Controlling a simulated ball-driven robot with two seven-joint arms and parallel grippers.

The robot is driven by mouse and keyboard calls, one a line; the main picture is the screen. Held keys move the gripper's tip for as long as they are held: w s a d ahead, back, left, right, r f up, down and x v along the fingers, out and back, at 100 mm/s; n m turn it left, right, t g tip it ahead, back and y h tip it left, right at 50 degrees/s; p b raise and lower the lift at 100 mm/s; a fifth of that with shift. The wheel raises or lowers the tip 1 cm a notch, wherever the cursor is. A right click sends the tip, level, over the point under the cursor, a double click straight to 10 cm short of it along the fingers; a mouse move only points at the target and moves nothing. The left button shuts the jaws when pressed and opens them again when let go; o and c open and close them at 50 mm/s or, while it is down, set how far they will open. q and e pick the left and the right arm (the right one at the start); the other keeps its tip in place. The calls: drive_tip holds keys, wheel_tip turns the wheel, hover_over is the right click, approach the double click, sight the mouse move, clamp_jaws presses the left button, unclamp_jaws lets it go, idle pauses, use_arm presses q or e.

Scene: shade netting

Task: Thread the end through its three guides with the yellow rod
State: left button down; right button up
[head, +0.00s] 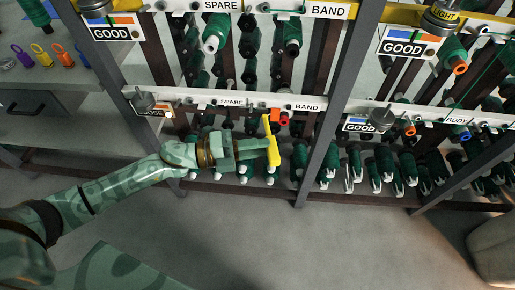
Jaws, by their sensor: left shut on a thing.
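My left gripper (256,155) reaches in from the left, in front of the lower part of the rack. It is shut on the yellow rod (273,150), which stands nearly upright at the fingertips. The rod's top is close below the lower white rail (240,101) marked SPARE and BAND. An orange-red piece (279,116) sits at that rail, just right of the rod's top. I cannot make out the end or tell which fittings are its three guides. My right gripper is not in view.
Dark green rolls hang and stand in several rows in the rack. A grey post (337,95) stands right of the gripper. Signs reading GOOD (112,33) mark the rails. A grey drawer unit (30,104) is at left. The floor (300,245) in front is clear.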

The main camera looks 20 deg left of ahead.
use_arm(q)
drive_tip(key=shift+w+a+b, duration=0.25)
drive_tip(key=shift+w+a, duration=0.2)
drive_tip(key=shift+w, duration=0.3)
drive_tip(key=shift+w+a+b, duration=0.25)
drive_tip(key=shift+w+a, duration=0.15)
drive_tip(key=shift+w, duration=0.3)
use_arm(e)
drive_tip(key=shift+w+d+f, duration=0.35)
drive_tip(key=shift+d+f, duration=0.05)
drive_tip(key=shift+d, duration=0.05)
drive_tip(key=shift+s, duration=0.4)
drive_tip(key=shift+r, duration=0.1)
